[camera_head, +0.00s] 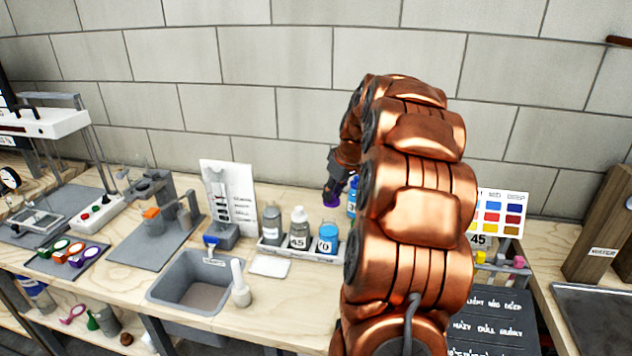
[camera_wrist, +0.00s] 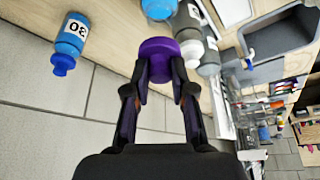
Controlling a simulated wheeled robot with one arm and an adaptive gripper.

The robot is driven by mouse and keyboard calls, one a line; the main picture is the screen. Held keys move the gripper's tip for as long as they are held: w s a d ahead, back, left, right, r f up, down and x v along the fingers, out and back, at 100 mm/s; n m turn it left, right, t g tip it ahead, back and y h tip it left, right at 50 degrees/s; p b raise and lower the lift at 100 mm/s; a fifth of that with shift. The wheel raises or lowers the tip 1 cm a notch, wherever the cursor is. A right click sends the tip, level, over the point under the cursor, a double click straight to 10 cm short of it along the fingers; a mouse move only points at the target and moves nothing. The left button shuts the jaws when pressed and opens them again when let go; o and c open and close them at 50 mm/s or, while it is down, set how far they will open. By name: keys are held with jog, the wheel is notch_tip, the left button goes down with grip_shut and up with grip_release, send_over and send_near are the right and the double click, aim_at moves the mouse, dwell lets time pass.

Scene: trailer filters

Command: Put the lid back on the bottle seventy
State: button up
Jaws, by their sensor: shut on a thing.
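My gripper (camera_wrist: 163,75) is shut on a purple lid (camera_wrist: 157,55). In the head view the purple lid (camera_head: 332,199) hangs above the blue bottle (camera_head: 327,240) at the right end of a small tray. That bottle's label ends in 0; its first digit is hard to read. In the wrist view a blue bottle (camera_wrist: 158,8) is cut off by the top edge, just beyond the lid and apart from it in the picture. My arm hides part of the counter to its right.
A blue bottle marked 30 (camera_wrist: 70,42) stands apart, near the wall. A grey basin (camera_head: 175,297) and white pestle-like piece (camera_head: 240,287) lie left.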

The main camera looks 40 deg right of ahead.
jog(key=shift+w, duration=0.5)
jog(key=shift+s+f, duration=0.1)
jog(key=shift+f, duration=1.75)
jog(key=shift+f+b, duration=0.75)
jog(key=shift+f, duration=0.55)
jog(key=shift+b, duration=0.7)
jog(key=shift+f+b, duration=0.2)
jog(key=shift+b, duration=0.45)
dwell(0.7)
jog(key=o, duration=0.8)
